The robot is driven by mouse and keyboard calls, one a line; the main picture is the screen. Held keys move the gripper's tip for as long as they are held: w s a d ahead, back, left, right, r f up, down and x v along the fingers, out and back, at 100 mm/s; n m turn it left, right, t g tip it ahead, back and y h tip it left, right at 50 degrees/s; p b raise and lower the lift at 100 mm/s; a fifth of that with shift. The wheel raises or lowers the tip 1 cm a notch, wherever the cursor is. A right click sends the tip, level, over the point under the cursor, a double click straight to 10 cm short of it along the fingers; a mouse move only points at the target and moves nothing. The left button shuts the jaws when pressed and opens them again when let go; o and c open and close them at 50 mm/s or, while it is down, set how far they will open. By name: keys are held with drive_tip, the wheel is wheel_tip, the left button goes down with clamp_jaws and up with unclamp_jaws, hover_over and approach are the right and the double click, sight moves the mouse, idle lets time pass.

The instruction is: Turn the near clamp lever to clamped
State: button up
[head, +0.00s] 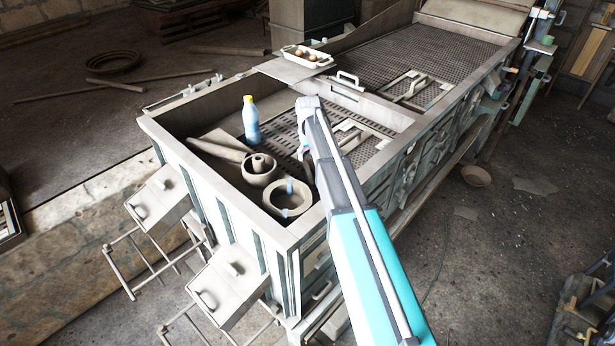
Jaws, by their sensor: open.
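I cannot make out a clamp lever for certain. At the near end of a long metal bench (208,201), a pale ring-shaped wheel (270,200) lies in the open bay, with small blue marks on it. A smaller pulley-like part (259,179) with a raised hub stands just behind it. My arm crosses the bench from the lower right and hides part of the bay. My gripper (306,168) shows only in part, as a dark shape beside the arm, right of the pulley-like part. It is open, and I see nothing held in it.
A blue bottle with a yellow cap (250,120) stands in the bay. A long pale bar (217,150) lies left of the pulley. A tray of round brown items (307,56) sits on the back rim. Two boxes on frames (228,285) stand at the near left.

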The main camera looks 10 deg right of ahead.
sight(309, 172)
drive_tip(key=shift+f+b, duration=3.65)
drive_tip(key=shift+f, duration=0.3)
